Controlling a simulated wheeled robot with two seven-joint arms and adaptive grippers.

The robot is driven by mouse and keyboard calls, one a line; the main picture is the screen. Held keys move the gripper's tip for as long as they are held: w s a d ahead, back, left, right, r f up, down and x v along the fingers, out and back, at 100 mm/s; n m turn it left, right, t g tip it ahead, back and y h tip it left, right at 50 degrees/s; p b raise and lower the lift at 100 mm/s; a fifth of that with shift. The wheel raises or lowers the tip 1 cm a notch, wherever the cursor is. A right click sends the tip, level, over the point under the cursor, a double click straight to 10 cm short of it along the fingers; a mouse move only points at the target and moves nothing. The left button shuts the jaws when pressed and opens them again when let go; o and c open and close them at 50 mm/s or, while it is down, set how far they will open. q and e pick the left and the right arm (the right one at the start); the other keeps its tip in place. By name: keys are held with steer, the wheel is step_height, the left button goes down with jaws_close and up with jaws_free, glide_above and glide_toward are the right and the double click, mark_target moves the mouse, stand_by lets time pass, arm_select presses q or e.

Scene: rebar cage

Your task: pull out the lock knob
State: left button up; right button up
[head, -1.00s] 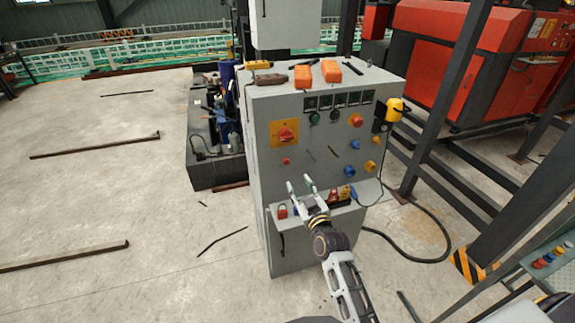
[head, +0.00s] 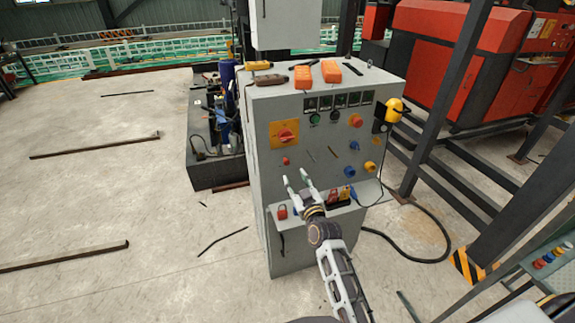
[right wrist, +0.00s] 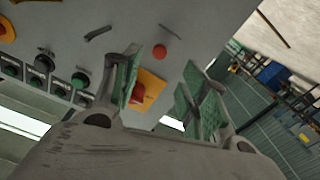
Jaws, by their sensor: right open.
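The grey control cabinet (head: 300,230) stands in the middle of the head view. On its front are a small round red knob (head: 286,161) and, above it, a red rotary switch (head: 286,135) on a yellow plate. I cannot tell for sure which is the lock knob. My right gripper (head: 296,178) is open and empty, just below the small red knob. In the right wrist view the red knob (right wrist: 159,51) shows beyond and between the spread green-padded fingers (right wrist: 163,68). The yellow plate (right wrist: 150,86) is partly hidden behind a finger. My left gripper is not in view.
A shelf on the cabinet front holds a red padlock-like item (head: 282,212) and other small items. Other knobs, a yellow lamp-like device (head: 396,108) and orange boxes (head: 331,71) are on the cabinet. A dark post (head: 440,110) stands at right. Floor at left is mostly open.

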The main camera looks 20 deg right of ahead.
mark_target(287, 164)
steer(key=w, duration=0.4)
steer(key=shift+w, duration=0.4)
steer(key=shift+w+a, duration=0.15)
steer(key=shift+w, duration=2.25)
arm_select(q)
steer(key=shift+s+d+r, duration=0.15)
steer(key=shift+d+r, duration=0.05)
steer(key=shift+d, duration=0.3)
arm_select(e)
steer(key=shift+w, duration=0.15)
steer(key=c, duration=0.8)
jaws_close()
